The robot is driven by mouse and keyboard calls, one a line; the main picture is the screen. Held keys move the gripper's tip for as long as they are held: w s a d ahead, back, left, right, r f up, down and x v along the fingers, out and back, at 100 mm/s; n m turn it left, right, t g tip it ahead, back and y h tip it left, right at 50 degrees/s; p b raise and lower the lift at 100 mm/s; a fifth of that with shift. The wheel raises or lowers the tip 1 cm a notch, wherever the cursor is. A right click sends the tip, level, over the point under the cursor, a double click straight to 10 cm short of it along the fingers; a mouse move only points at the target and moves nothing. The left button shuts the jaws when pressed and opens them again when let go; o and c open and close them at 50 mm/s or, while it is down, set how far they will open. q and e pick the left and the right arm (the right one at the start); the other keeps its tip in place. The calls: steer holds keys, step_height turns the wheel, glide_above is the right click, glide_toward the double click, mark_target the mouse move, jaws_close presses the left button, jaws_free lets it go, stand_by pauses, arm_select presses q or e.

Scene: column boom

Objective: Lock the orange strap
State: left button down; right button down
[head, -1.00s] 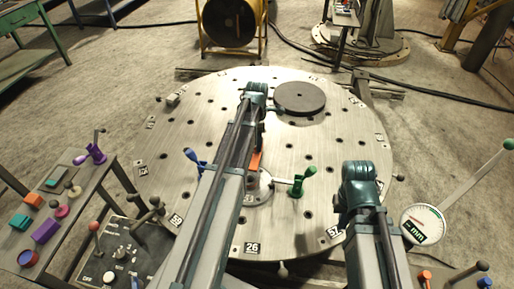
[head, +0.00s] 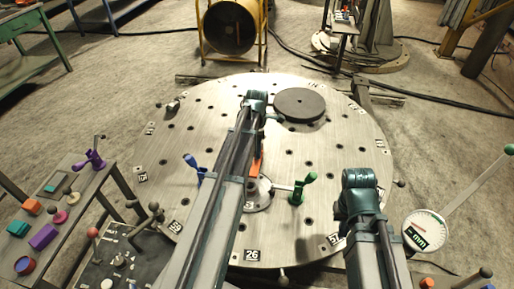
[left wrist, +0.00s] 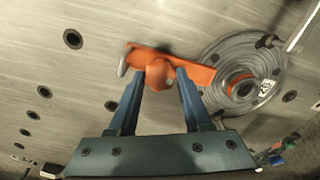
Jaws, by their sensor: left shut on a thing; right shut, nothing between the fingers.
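The orange strap (left wrist: 196,68) shows in the left wrist view as a flat bar with a raised orange knob (left wrist: 160,74). Its right end reaches the grey ring fitting (left wrist: 215,92); a small grey hooked piece is at its left end. My left gripper (left wrist: 161,84) has its fingers on either side of the knob, shut on it. In the head view the strap (head: 256,166) shows as a small orange piece beside my left arm, which hides the rest and the left gripper. My right arm stands to the right, with its gripper hidden from view.
The round metal table (head: 190,125) has many holes and a dark disc (head: 300,104). A blue handle (head: 195,165) and a green handle (head: 299,190) stand near the ring. A side table with a purple clamp (head: 91,160) is at left; a dial gauge (head: 425,230) is at right.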

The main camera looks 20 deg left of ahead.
arm_select(q)
steer(key=m, duration=0.4)
steer(key=shift+m, duration=0.3)
steer(key=m, duration=1.3)
steer(key=shift+m, duration=0.3)
steer(key=m, duration=1.3)
steer(key=shift+m, duration=2.1)
